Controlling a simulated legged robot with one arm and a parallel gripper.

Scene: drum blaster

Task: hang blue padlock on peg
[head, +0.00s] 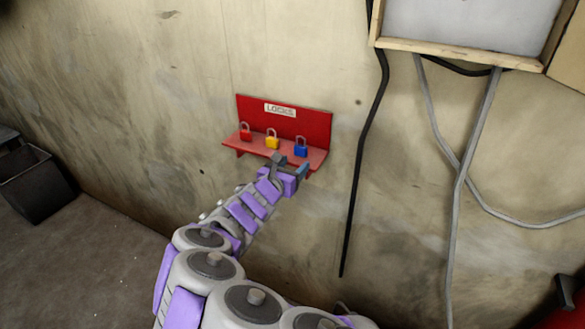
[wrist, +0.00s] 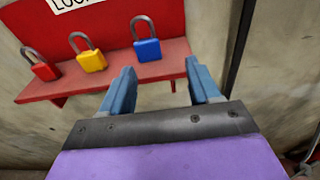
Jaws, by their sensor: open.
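The blue padlock (head: 300,149) stands upright on the right part of a small red wall shelf (head: 315,158), its grey shackle on top. In the wrist view the blue padlock (wrist: 147,49) is ahead of my gripper (wrist: 156,82), a little left of the middle between the fingers. My gripper (head: 290,166) is open and empty just in front of the shelf's edge, apart from the padlock. No peg can be made out in either view.
A yellow padlock (head: 272,141) and a red padlock (head: 246,133) stand left of the blue one. A black cable (head: 362,170) hangs on the wall right of the shelf. A framed panel (head: 465,25) is at upper right. A dark bin (head: 38,190) is at far left.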

